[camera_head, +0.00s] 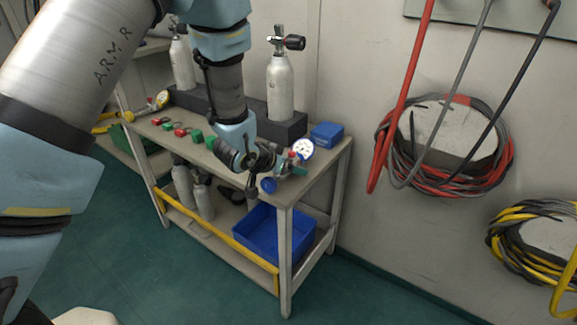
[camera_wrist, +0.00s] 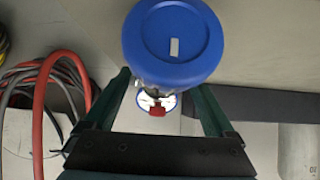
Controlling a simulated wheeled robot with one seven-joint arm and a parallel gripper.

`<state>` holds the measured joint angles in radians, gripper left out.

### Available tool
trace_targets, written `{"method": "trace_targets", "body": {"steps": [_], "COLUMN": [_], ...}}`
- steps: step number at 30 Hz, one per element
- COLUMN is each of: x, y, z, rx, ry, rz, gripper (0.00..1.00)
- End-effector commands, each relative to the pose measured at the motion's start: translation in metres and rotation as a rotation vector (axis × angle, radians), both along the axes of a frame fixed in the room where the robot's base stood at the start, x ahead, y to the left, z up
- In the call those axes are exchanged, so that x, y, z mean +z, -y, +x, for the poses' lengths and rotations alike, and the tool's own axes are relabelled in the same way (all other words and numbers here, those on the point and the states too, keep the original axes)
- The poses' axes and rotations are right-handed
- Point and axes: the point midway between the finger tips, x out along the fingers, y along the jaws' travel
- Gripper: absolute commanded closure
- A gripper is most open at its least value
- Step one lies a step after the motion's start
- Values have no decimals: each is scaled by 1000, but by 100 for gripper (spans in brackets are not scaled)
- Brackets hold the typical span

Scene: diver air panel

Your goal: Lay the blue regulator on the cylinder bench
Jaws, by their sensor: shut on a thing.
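The blue regulator shows its blue knob (camera_head: 269,185) and a white-faced gauge (camera_head: 303,149) at the front right of the cylinder bench (camera_head: 322,165). My gripper (camera_head: 287,168) is shut on the regulator. In the head view the knob overlaps the bench's front edge; I cannot tell whether the regulator touches the top. In the wrist view the large blue knob (camera_wrist: 172,42) sits between the dark green fingers, with part of the gauge (camera_wrist: 150,100) behind it. The regulator's body is mostly hidden by the knob and my gripper.
Two grey cylinders (camera_head: 280,88) stand in a dark block (camera_head: 282,131) along the bench's back. A blue box (camera_head: 327,133) is at the back right. Red and green small parts (camera_head: 180,131) lie left. A blue bin (camera_head: 278,242) is below. Coiled hoses (camera_head: 490,140) hang right.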

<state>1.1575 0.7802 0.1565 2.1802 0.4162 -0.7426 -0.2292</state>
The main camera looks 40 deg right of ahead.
Motion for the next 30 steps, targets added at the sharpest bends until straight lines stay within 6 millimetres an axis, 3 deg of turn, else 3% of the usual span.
{"method": "trace_targets", "body": {"steps": [4,14,30], "x": [1,4,63], "y": [1,-5,-73], "z": [0,-1,-19], "rx": [0,0,1], "ry": [1,0,1], "rz": [-3,0,-3], "gripper": [0,0,0]}}
